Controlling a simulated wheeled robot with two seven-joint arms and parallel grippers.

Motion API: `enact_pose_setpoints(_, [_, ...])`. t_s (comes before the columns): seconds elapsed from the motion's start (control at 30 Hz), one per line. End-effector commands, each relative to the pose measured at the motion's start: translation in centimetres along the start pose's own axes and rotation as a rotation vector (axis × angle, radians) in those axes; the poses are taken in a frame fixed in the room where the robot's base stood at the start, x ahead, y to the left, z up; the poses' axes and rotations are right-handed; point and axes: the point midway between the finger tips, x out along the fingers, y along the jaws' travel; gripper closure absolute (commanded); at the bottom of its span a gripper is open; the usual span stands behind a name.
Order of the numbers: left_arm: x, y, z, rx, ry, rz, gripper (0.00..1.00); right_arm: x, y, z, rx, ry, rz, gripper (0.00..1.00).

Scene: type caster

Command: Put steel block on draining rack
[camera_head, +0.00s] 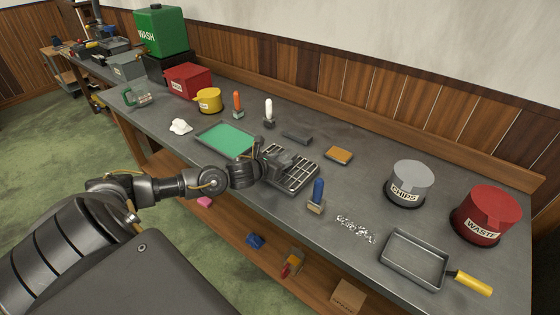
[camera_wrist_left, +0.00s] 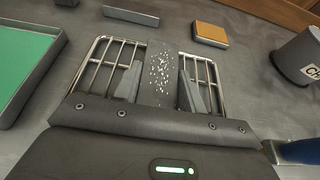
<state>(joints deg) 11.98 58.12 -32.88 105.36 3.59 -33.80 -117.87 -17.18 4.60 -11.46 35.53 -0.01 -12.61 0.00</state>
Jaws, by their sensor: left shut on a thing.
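The steel block (camera_wrist_left: 158,75) is a grey slab with pale specks on its face, seen between my finger pads in the left wrist view. My left gripper (camera_head: 283,160) is shut on it, over the draining rack (camera_head: 300,181). I cannot tell whether the block touches the bars. In the head view the gripper mostly hides the block. My right gripper is not in view.
A green tray (camera_head: 228,139) lies left of the rack. A dark bar (camera_head: 297,138) and an orange-brown pad (camera_head: 339,155) lie behind it. A blue-handled brush (camera_head: 317,194), metal chips (camera_head: 355,229), a yellow-handled pan (camera_head: 414,260), CHIPS bin (camera_head: 410,182) and WASTE bin (camera_head: 487,213) stand right.

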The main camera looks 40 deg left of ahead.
Motion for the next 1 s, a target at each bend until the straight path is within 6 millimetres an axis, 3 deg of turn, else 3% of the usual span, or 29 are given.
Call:
enact_pose_setpoints(0.03, [0.1,0.0,-0.1,0.0,0.0,0.0,0.57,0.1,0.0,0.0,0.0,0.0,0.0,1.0])
enact_pose_setpoints(0.2, [0.0,0.0,-0.1,0.0,0.0,0.0,0.38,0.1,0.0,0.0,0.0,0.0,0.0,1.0])
enact_pose_setpoints(0.57, [-0.3,0.0,0.2,0.001,0.001,0.0,0.38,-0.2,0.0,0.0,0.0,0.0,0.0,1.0])
enact_pose_setpoints(0.67, [-1.7,0.1,-0.1,0.004,0.001,0.0,0.38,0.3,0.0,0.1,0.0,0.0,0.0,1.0])
enact_pose_setpoints(1.0, [-9.0,0.0,-0.2,0.005,0.004,-0.003,0.38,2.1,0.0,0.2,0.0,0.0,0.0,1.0])
